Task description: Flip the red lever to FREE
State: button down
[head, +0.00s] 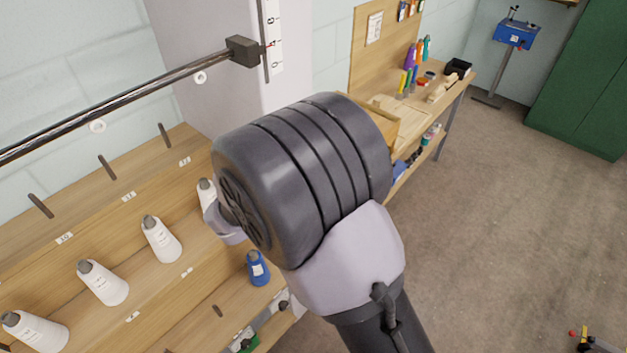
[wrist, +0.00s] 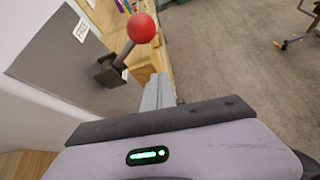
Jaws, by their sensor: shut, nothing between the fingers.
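The red ball knob (wrist: 141,28) of the lever shows at the top of the wrist view. Its dark arm slants down to a dark pivot block (wrist: 110,70) on a grey panel (wrist: 50,60). A white label (wrist: 81,30) is on the panel beside it; its text is too small to read. My gripper (wrist: 158,80) is shut and empty, below and slightly right of the knob in the picture, with no visible contact. In the head view my arm fills the middle, and neither the lever nor my fingers show.
A wooden rack (head: 215,275) with white thread cones (head: 104,284) stands at the left, under a long dark bar (head: 130,105). A workbench (head: 440,92) with tools is behind. A green cabinet (head: 585,75) stands far right. The floor (head: 510,220) at right is mostly clear.

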jog(key=p+v, duration=0.1)
jog(key=v, duration=0.8)
jog(key=shift+a+r+p, duration=0.2)
jog(key=shift+r+p, duration=0.15)
jog(key=shift+r, duration=0.15)
jog(key=s+d+f+m+g+y+b, duration=0.1)
jog(key=s+d+m+g+b, duration=0.25)
jog(key=d+m, duration=0.4)
jog(key=s+d+f+m+g+b, duration=0.1)
jog(key=s+d+m+g+b, duration=0.25)
jog(key=d+m, duration=0.4)
jog(key=s+d+f+m+t+y+b, duration=0.1)
jog(key=s+d+m+t+y+b, duration=0.1)
jog(key=s+m+y+b, duration=0.5)
jog(key=s+d+m+y, duration=0.1)
jog(key=s+m, duration=0.5)
jog(key=m, duration=0.3)
jog(key=shift+s+m+t+b, duration=0.3)
jog(key=shift+m+b, duration=0.05)
jog(key=shift+m, duration=0.05)
